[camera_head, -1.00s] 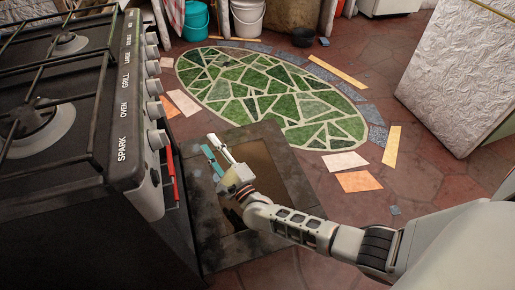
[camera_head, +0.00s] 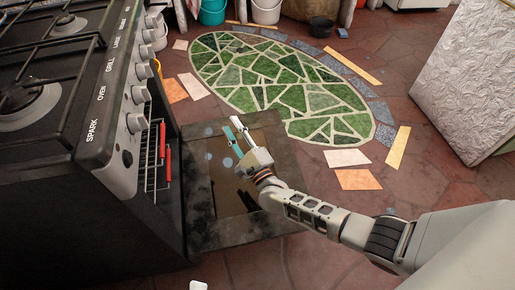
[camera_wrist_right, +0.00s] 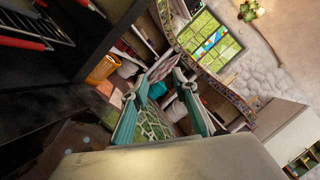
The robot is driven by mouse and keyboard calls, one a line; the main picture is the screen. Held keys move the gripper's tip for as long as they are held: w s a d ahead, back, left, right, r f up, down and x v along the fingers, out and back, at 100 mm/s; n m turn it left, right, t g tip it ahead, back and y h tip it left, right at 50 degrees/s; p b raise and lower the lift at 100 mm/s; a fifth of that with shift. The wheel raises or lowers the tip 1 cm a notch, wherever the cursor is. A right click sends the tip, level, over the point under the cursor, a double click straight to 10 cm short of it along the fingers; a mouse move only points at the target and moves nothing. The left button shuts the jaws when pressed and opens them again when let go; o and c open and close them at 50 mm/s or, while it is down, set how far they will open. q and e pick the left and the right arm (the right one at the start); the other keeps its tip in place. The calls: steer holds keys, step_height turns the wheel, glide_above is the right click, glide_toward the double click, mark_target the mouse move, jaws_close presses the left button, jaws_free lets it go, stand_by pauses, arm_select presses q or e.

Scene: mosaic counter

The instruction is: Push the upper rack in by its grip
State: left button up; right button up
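The oven's open front shows wire racks with red grips. The upper red grip (camera_head: 162,139) and a lower red grip (camera_head: 168,166) stick out at the right side of the oven (camera_head: 120,215). Red grips also show at the upper left of the right wrist view (camera_wrist_right: 25,40). The lowered oven door (camera_head: 215,236) lies open below. My right gripper (camera_head: 235,125) is above the door, right of the grips and apart from them. Its fingers are spread and empty, and they also show in the right wrist view (camera_wrist_right: 160,75). My left gripper is not seen.
The stove's knobs (camera_head: 138,94) line the front edge above the oven opening. A green mosaic (camera_head: 285,85) lies on the floor beyond the door. Buckets (camera_head: 212,12) stand at the back. A pale textured panel (camera_head: 465,75) stands at the right.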

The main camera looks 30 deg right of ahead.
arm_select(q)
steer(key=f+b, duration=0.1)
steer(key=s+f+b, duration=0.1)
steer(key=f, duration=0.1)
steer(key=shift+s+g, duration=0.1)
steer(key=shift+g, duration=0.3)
arm_select(e)
steer(key=r+v, duration=0.1)
steer(key=v, duration=0.8)
steer(key=shift+s+d, duration=0.3)
steer(key=shift+f, duration=0.1)
